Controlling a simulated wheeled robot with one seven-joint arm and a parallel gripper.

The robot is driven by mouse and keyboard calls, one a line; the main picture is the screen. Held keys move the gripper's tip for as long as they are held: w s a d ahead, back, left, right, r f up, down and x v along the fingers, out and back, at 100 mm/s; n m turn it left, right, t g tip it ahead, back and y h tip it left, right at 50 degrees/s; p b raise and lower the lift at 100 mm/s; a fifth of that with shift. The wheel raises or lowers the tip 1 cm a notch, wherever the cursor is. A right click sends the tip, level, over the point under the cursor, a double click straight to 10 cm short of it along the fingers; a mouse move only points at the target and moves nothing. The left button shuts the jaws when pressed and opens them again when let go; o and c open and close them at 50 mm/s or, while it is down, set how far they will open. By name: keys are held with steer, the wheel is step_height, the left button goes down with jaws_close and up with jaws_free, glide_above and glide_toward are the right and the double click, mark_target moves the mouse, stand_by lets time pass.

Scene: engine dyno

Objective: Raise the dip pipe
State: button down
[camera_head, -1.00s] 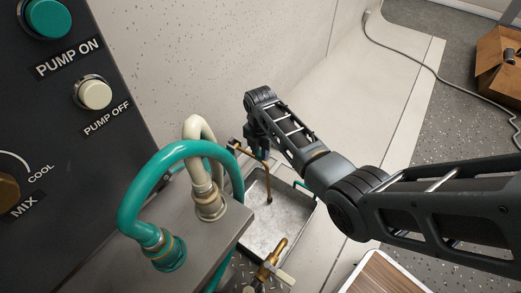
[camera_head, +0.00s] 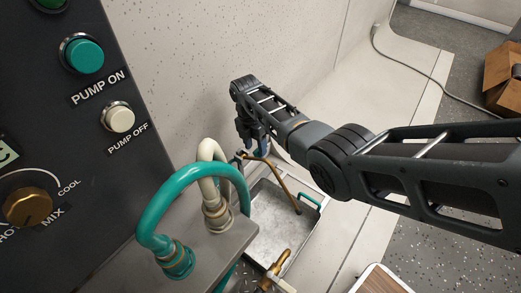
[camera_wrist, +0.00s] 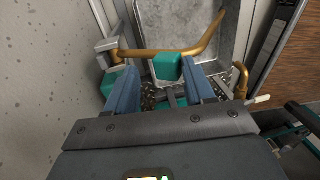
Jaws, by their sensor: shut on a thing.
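The dip pipe (camera_head: 285,193) is a bent brass pipe. In the head view it slants down to the right over a shallow metal tray (camera_head: 314,232), its free end above or near the tray's floor. In the wrist view the pipe (camera_wrist: 150,55) runs across and then bends away at the right. A teal block (camera_wrist: 167,66) sits at the pipe between my gripper's blue fingers (camera_wrist: 160,75). My gripper (camera_head: 256,146) is shut on the dip pipe at this block. The exact contact is partly hidden by the fingers.
A teal hose (camera_head: 165,190) and a cream hose (camera_head: 212,148) arch over a grey box at the left. A brass valve (camera_head: 277,262) is near the tray's front. The control panel (camera_head: 70,130) stands left, the speckled wall behind.

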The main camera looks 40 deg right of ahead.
steer(key=c, duration=1.7)
jaws_free()
steer(key=shift+w+a, duration=0.2)
steer(key=shift+w, duration=0.3)
steer(key=shift+w+a, duration=0.2)
steer(key=shift+w, duration=0.25)
steer(key=shift+o, duration=0.4)
steer(key=shift+f, duration=0.1)
steer(key=o, duration=0.9)
steer(key=shift+f, duration=0.1)
steer(key=shift+r, duration=0.2)
steer(key=shift+c, duration=0.2)
steer(key=shift+r, duration=0.3)
steer(key=shift+c, duration=0.3)
step_height(320, 180, up, 7)
steer(key=p, duration=0.3)
steer(key=shift+w, duration=0.35)
steer(key=shift+d, duration=0.15)
